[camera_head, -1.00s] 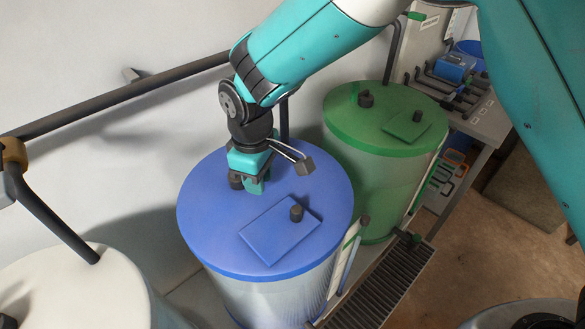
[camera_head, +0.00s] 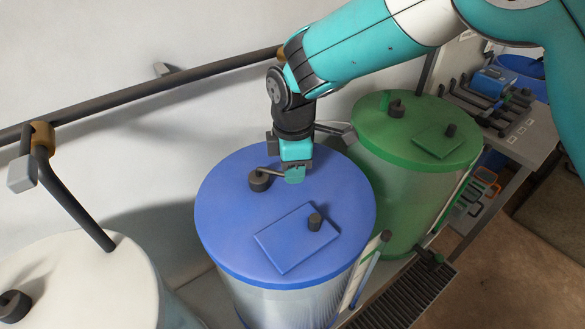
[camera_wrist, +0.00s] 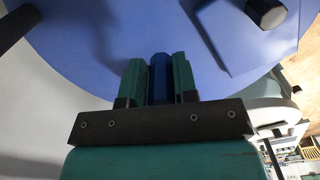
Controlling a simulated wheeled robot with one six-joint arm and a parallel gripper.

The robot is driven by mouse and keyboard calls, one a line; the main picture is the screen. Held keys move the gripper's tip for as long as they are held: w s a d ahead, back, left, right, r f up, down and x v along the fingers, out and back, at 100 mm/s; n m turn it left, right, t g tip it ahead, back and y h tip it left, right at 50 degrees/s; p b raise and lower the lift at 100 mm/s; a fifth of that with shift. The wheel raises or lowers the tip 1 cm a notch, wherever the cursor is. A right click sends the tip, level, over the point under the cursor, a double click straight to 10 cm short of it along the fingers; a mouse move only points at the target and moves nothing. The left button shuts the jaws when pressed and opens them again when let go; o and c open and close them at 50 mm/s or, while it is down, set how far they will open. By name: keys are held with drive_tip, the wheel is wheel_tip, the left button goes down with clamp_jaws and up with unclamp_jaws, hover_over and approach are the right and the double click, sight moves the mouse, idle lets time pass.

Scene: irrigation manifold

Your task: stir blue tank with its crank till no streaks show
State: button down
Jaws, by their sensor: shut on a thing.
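The blue tank has a round blue lid (camera_head: 225,225) and a pale see-through wall (camera_head: 285,308) with faint whitish vertical streaks on its right side. Its crank has a dark hub (camera_head: 259,181) on the lid and a thin arm pointing right from it. My gripper (camera_head: 294,176) is over the lid, right of the hub, shut on the crank's handle. The wrist view shows the blue upright handle (camera_wrist: 160,78) between the two teal fingers. The handle is mostly hidden in the head view.
A hatch plate with a dark knob (camera_head: 315,222) lies on the lid's front. A green tank (camera_head: 365,139) stands close behind right, a white tank (camera_head: 80,255) at left. A dark pipe (camera_head: 140,98) runs along the wall. A grating (camera_head: 415,295) lies at right.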

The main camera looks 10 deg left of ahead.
drive_tip(key=shift+s+a, duration=0.15)
drive_tip(key=shift+a, duration=0.1)
drive_tip(key=c, duration=0.9)
unclamp_jaws()
drive_tip(key=shift+a, duration=0.1)
drive_tip(key=shift+d, duration=0.2)
wheel_tip(320, 180, up, 17)
drive_tip(key=b, duration=0.3)
drive_tip(key=shift+r+b, duration=0.2)
drive_tip(key=shift+b, duration=0.1)
